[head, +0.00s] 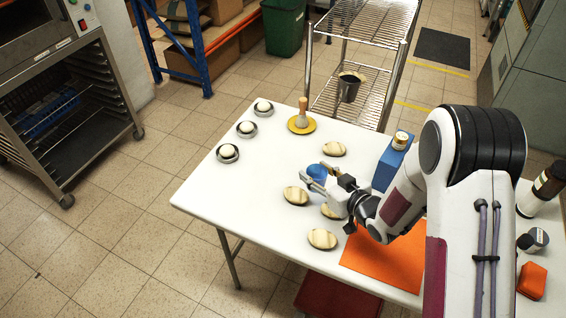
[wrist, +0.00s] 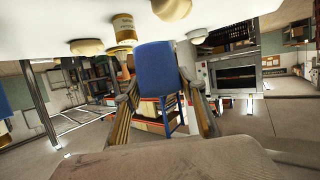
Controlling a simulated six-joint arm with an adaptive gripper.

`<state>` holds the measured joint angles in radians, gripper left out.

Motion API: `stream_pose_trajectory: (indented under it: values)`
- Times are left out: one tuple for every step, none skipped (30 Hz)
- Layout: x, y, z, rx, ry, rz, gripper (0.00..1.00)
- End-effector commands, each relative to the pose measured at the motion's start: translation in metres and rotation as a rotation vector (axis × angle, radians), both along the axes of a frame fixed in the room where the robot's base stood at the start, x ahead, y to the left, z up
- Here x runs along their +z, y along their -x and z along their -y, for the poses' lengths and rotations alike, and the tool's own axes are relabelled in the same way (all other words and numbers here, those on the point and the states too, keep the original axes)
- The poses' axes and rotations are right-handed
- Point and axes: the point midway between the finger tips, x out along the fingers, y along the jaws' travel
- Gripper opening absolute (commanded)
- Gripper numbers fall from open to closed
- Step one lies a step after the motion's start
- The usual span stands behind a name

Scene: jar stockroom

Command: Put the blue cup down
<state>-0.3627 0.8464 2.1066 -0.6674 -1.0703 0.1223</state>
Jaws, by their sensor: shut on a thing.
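The blue cup (head: 316,172) is over the middle of the white table, partly hidden by my gripper (head: 317,177) in the head view. In the wrist view, the blue cup (wrist: 158,68) stands out between the two fingers of my gripper (wrist: 159,88), one on each side. My gripper is shut on the cup. The white table (wrist: 240,7) fills the top edge of that view. I cannot tell whether the cup's base touches the table (head: 262,185).
A yellow dish (head: 302,129) with a wooden-handled object stands at the back.

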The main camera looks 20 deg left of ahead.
Motion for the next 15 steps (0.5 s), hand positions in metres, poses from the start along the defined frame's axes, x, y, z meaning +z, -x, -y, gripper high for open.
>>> stream_pose_trajectory:
  values:
    - [0.001, -0.004, -0.013, -0.006, 0.0, 0.001, 0.23]
    - [0.001, -0.007, -0.02, -0.011, -0.002, 0.002, 0.23]
    - [0.002, -0.011, -0.028, -0.023, -0.001, 0.002, 0.23]
    - [0.003, -0.014, -0.035, -0.03, -0.002, 0.003, 0.23]
    - [0.003, -0.017, -0.041, -0.038, -0.002, 0.003, 0.23]
    - [0.004, -0.021, -0.05, -0.049, -0.001, 0.003, 0.23]
    - [0.005, -0.024, -0.056, -0.059, -0.002, 0.002, 0.23]
    - [0.005, -0.026, -0.062, -0.07, -0.001, 0.003, 0.23]
    - [0.006, -0.03, -0.07, -0.083, -0.002, 0.001, 0.23]
    - [0.007, -0.032, -0.076, -0.091, -0.002, 0.001, 0.23]
    - [0.008, -0.034, -0.081, -0.103, -0.002, 0.001, 0.23]
    - [0.009, -0.037, -0.089, -0.115, -0.002, 0.001, 0.23]
    - [0.01, -0.039, -0.093, -0.127, -0.002, 0.001, 0.23]
    - [0.011, -0.041, -0.098, -0.136, -0.001, 0.002, 0.23]
    - [0.012, -0.043, -0.105, -0.149, -0.001, 0.002, 0.23]
